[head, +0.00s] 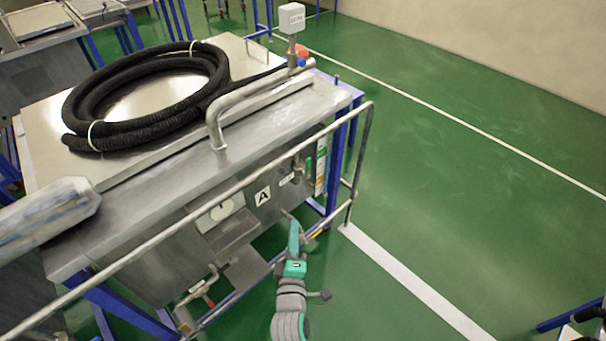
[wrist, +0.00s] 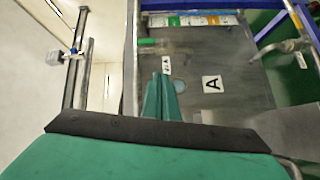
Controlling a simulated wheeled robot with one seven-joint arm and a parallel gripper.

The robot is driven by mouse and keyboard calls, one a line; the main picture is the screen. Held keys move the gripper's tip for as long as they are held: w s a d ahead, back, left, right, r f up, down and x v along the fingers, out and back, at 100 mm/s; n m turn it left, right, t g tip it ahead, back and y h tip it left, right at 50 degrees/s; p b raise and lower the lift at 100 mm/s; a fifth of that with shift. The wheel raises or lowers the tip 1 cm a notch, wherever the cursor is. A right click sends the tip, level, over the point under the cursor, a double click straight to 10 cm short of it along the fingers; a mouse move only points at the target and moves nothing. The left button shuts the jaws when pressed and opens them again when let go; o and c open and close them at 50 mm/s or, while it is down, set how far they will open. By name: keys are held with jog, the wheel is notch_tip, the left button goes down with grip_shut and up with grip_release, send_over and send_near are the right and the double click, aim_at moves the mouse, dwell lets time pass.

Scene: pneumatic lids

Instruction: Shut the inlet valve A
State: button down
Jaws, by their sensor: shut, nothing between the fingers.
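A steel panel carries a white label with the letter A (head: 263,196), which shows turned sideways in the wrist view (wrist: 212,84). Beside it, near a smaller label (wrist: 166,65), is a green-handled fitting (head: 308,165) that looks like a valve. Its green part also shows in the wrist view (wrist: 147,42). My gripper (head: 293,224) has teal fingers and is shut and empty, in front of the panel and below the green handle in the head view. In the wrist view its fingertips (wrist: 161,76) cover part of the panel. I cannot tell whether they touch anything.
A metal handrail (head: 180,234) runs across the front of the steel tank. A coiled black hose (head: 75,115) lies on top. A red-handled fitting (head: 208,301) sits low on the left. Blue frame legs (head: 336,165) stand near the gripper.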

jog(key=w+r+n, duration=0.2)
jog(key=w+r, duration=0.1)
jog(key=w, duration=0.2)
jog(key=shift+w+a+r, duration=0.2)
jog(key=shift+w+a, duration=0.1)
jog(key=shift+a, duration=0.1)
jog(key=shift+w, duration=0.15)
send_near(308, 165)
jog(key=w+a, duration=0.2)
jog(key=a, duration=0.3)
jog(key=shift+w+d+f, duration=0.1)
jog(key=shift+w+d, duration=0.75)
jog(key=shift+w, duration=0.15)
jog(key=shift+w+d+f, duration=0.1)
jog(key=shift+w+d, duration=0.75)
jog(key=shift+w, duration=0.2)
jog(key=shift+w+a, duration=0.15)
